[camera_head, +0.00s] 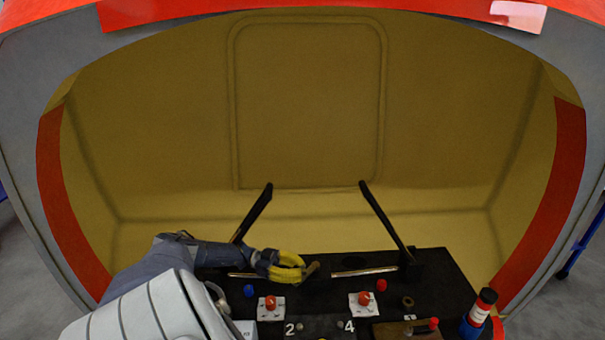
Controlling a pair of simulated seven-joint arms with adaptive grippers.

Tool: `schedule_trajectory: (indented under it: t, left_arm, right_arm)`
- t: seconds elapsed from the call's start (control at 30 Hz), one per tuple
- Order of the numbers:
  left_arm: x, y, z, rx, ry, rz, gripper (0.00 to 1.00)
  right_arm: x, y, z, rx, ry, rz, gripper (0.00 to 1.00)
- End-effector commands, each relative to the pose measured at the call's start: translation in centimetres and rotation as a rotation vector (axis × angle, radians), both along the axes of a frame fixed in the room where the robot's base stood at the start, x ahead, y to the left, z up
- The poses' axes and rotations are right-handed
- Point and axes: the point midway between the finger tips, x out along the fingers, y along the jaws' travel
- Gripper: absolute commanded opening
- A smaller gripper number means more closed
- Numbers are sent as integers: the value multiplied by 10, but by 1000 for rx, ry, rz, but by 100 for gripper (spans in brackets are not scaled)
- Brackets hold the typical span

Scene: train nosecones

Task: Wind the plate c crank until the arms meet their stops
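My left gripper (303,269), with yellow fingers, reaches in from the left over the black bench. Its fingertips are close together beside a small brownish crank-like piece (313,269). I cannot tell whether they touch or grip it. Two thin black arms rise from the bench and lean inward: the left one (253,212) and the right one (386,220). Their upper ends are apart, in front of the yellow back wall. A metal rod (364,272) lies between the middle and the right arm's base. No plate letter c is readable. My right gripper is out of view.
The black bench (450,277) carries two white plates with red knobs (271,302) (364,299), a blue knob (250,291), a red knob (381,285) and a brown ring (407,302). A wooden block (395,330) and a dark-capped bottle (480,309) stand at front right.

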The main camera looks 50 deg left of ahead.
Motion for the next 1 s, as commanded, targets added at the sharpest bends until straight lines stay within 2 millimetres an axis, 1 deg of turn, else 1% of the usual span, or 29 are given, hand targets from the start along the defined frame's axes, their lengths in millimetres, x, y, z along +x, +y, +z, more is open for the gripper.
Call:
schedule_trajectory:
  t: [0.03,0.67,0.7,1.0]
  left_arm:
    - [-10,22,-5,57,31,13,0]
    - [-10,22,-6,59,31,14,0]
    - [-10,22,-6,59,31,14,6]
    - [-8,22,-3,54,25,16,41]
  right_arm:
    - [0,0,0,0,0,0,43]
    - [0,-6,0,-6,0,2,43]
    - [0,-6,0,-6,0,2,43]
    - [-1,-7,0,-7,1,2,43]
